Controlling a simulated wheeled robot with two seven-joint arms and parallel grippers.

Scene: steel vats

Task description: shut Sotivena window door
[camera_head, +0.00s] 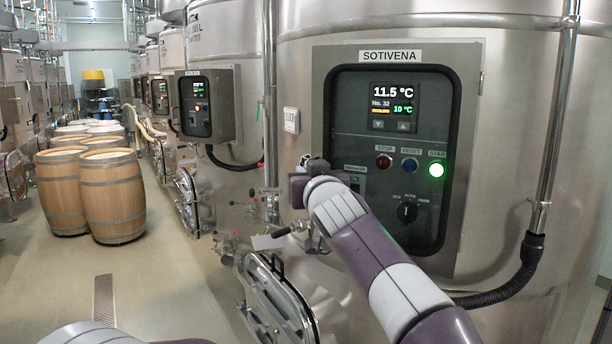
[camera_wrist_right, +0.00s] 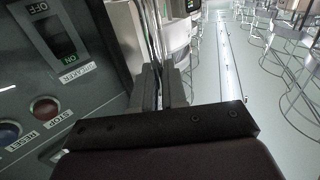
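The Sotivena control box (camera_head: 470,150) is on the front of the large steel vat, under a label reading SOTIVENA. Its grey window door frame (camera_head: 322,90) surrounds a dark rounded window, with a display and buttons visible inside. The frame looks nearly flush with the box; I cannot tell if a gap is left. My right gripper (camera_head: 311,165) is at the left edge of the box, beside the breaker switch. In the right wrist view its fingers (camera_wrist_right: 161,85) are together with nothing visible between them, and the button panel (camera_wrist_right: 60,85) is close on the left. My left gripper is out of view.
A steel hatch (camera_head: 275,295) with a handle projects below the box. A vertical pipe (camera_head: 558,120) and black hose (camera_head: 500,290) lie to the right. Another control box (camera_head: 205,105) is on the vat behind. Wooden barrels (camera_head: 112,195) stand left; the floor before them is clear.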

